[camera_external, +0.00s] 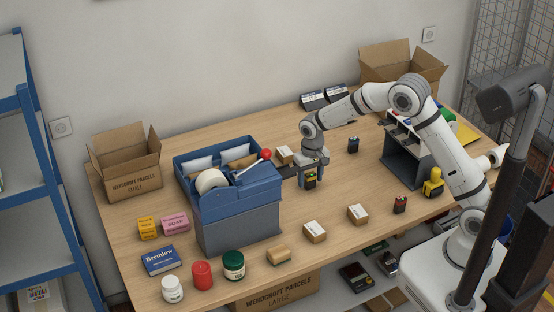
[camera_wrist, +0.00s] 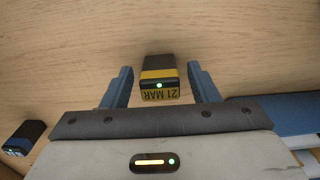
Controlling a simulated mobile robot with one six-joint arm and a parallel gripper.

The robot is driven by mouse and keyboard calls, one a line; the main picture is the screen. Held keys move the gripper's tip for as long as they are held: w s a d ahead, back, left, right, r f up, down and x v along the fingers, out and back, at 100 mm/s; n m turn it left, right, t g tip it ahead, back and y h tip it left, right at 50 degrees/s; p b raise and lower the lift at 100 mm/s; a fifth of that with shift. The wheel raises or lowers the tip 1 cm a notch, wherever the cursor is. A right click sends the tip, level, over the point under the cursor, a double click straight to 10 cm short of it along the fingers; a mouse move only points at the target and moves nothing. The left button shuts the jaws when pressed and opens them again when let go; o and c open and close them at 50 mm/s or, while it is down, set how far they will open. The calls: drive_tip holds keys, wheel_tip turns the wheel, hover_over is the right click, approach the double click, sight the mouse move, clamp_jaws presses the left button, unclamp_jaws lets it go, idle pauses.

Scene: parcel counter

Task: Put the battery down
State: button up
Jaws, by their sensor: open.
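A black battery with a yellow label reading "21 MAR" (camera_wrist: 160,78) stands between the fingers of my gripper (camera_wrist: 159,68) in the wrist view. The fingers are open, with a gap on each side of the battery. In the external view the battery (camera_external: 310,179) is on the wooden table at mid-counter, partly hidden by my gripper (camera_external: 309,184), which is low over it and points down.
A blue bin (camera_external: 262,192) on a grey base stands close to the left of my gripper. A dark blue battery (camera_external: 353,145) stands behind to the right, and a red-and-black one (camera_external: 400,204) near the front edge. Small cartons (camera_external: 315,232) stand in front.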

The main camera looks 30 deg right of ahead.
sight(311, 174)
wheel_tip(311, 174, up, 12)
drive_tip(key=b, duration=0.1)
drive_tip(key=s+d+r, duration=0.4)
drive_tip(key=d+r, duration=0.1)
drive_tip(key=d, duration=0.3)
drive_tip(key=s+d+r+t, duration=0.2)
drive_tip(key=s+d+r, duration=0.2)
drive_tip(key=s+d, duration=0.45)
drive_tip(key=s+d+f, duration=0.1)
drive_tip(key=s+d, duration=0.4)
drive_tip(key=s, duration=0.2)
drive_tip(key=s+d+f+t, duration=0.1)
drive_tip(key=s+d, duration=0.3)
drive_tip(key=s, duration=0.4)
drive_tip(key=shift+s+d, duration=0.25)
drive_tip(key=shift+d, duration=0.1)
drive_tip(key=shift+o, duration=0.5)
